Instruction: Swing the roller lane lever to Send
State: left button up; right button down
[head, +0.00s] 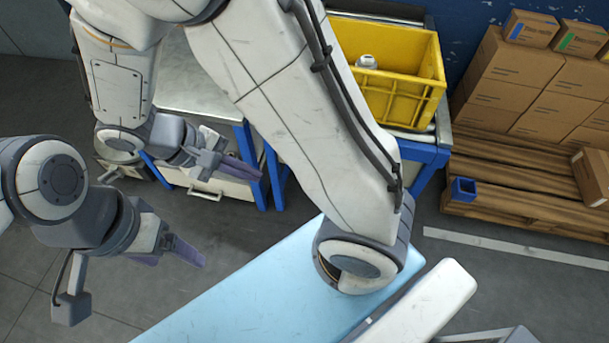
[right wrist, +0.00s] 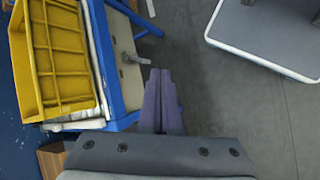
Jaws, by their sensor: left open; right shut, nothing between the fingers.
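In the right wrist view a small grey lever (right wrist: 131,59) sticks out from a pale panel (right wrist: 131,87) in a blue frame, below the yellow bin. No Send marking is legible, so I cannot tell its setting. My right gripper (right wrist: 160,75) is shut and empty; its purple fingertips appear just beside the lever's outer end, and contact cannot be told. In the head view my right gripper (head: 248,170) is by the blue-framed bench, and my right arm hides the lever's area. My left gripper (head: 178,257) is open and empty over the floor at lower left.
The yellow bin (head: 400,107) stands on the blue-framed station and holds a small white item. A light-blue table top (head: 240,300) lies in front. Cartons (head: 515,70) are stacked on a pallet (head: 500,185) at right. Grey floor between bench and table is clear.

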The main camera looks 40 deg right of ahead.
jog(key=w+d+f+m+t+h+b, duration=0.1)
jog(key=w+d+f+h+b, duration=0.4)
jog(key=f, duration=0.6)
jog(key=w+d+f+m+h+b, duration=0.1)
jog(key=w+d+f+h+b, duration=0.15)
jog(key=f+b, duration=0.7)
jog(key=w+d+f+m+t+h+b, duration=0.15)
jog(key=w+d+f+h+b, duration=0.25)
jog(key=f, duration=1)
pick_arm(q)
notch_tip(320, 180, down, 24)
jog(key=b, duration=0.2)
jog(key=shift+b, duration=0.35)
pick_arm(e)
jog(key=s+d, duration=0.5)
jog(key=d, duration=0.5)
jog(key=shift+d+r+g, duration=0.25)
jog(key=shift+d+g, duration=0.15)
jog(key=shift+g, duration=0.05)
pick_arm(q)
jog(key=shift+d, duration=0.15)
pick_arm(e)
jog(key=shift+y, duration=0.25)
